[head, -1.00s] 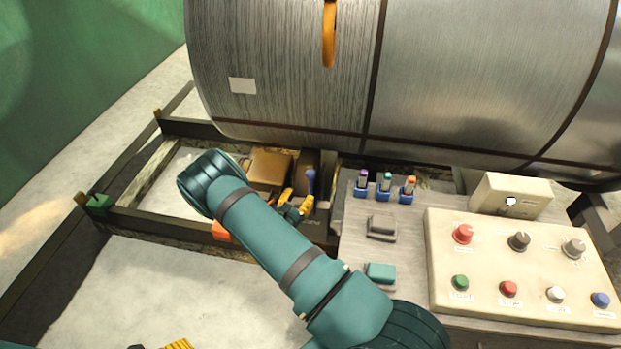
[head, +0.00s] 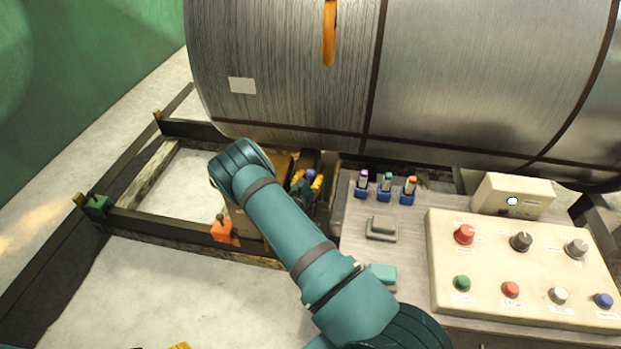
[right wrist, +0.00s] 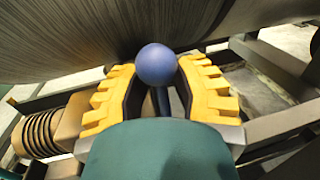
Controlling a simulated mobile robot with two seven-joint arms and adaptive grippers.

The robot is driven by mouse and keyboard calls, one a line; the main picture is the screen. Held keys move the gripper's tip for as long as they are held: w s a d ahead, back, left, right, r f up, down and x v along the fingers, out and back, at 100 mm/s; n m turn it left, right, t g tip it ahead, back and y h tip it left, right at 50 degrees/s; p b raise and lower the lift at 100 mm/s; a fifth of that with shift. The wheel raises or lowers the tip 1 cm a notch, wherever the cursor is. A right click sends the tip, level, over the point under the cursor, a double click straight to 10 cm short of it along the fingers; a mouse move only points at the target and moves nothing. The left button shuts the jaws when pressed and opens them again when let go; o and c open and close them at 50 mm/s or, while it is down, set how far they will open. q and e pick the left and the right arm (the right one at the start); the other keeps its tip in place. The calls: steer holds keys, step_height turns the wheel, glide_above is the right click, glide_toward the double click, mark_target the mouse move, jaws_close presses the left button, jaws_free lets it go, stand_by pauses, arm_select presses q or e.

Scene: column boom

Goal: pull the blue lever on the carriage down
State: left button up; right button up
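The blue lever shows in the head view as a small blue ball knob (head: 311,174) on the carriage below the big drum. In the right wrist view its round blue knob (right wrist: 156,64) sits between the fingertips, with a dark stem below it. My right gripper (head: 306,183) has its yellow fingers on either side of the lever. In the right wrist view the fingers (right wrist: 157,85) stand apart, with gaps beside the stem; contact with the knob is not clear. Only a yellow bit of my left gripper (head: 180,346) shows at the bottom edge.
The large metal drum (head: 280,75) hangs close above the lever. A control panel (head: 490,265) with several knobs and a row of small coloured levers (head: 386,186) stand to the right. A dark frame (head: 165,224) with an orange block (head: 222,230) lies left.

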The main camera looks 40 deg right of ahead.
jaws_close()
